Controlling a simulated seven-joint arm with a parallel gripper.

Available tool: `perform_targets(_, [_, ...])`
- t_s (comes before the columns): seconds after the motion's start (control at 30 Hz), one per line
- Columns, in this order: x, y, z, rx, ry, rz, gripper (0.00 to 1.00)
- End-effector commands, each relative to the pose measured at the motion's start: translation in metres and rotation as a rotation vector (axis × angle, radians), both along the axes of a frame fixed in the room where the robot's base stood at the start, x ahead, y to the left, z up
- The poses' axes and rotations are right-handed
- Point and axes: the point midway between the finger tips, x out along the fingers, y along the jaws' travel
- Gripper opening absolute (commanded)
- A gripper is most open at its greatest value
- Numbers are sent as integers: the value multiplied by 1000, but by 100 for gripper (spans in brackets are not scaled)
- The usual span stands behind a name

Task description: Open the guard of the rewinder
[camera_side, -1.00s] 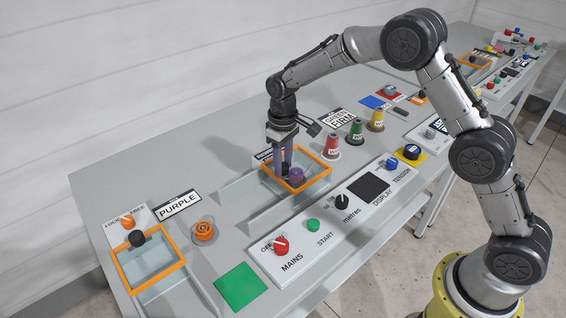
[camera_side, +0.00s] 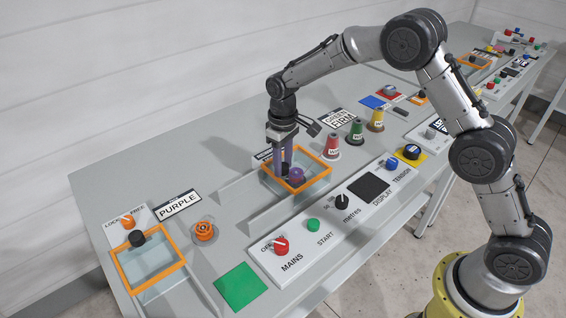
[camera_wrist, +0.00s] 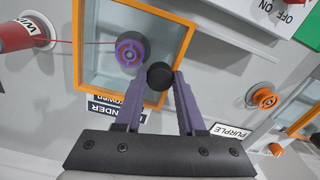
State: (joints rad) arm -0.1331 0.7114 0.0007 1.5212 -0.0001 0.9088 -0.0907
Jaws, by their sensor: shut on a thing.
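The rewinder guard is a clear pane in an orange frame (camera_side: 313,186), on the table in the middle of the side view. It also shows in the wrist view (camera_wrist: 165,17) and looks lowered. A purple spool (camera_side: 297,175) lies within the frame, also seen in the wrist view (camera_wrist: 131,52). My gripper (camera_side: 285,172) points down at the guard's far-left side. In the wrist view its purple fingers (camera_wrist: 159,78) are shut on the guard's black knob (camera_wrist: 160,75). In the side view the fingers largely hide the knob.
Red (camera_side: 332,149), green (camera_side: 355,131) and yellow (camera_side: 376,120) cones stand right of the guard. A thread runs from the red cone to the spool. The control panel (camera_side: 320,240) lies in front. A second orange-framed guard (camera_side: 150,285) is at the left.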

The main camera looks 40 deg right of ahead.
Motion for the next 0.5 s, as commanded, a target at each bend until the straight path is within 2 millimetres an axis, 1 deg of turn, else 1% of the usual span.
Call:
perform_targets(0.07, [1, 6, 1, 1, -3, 2, 0])
perform_targets(0.17, [1, 25, 1, 0, -2, 6, 0])
perform_targets(0.4, [1, 96, 1, 2, -5, 7, 0])
perform_targets(0.5, [1, 118, 2, 2, -5, 6, 0])
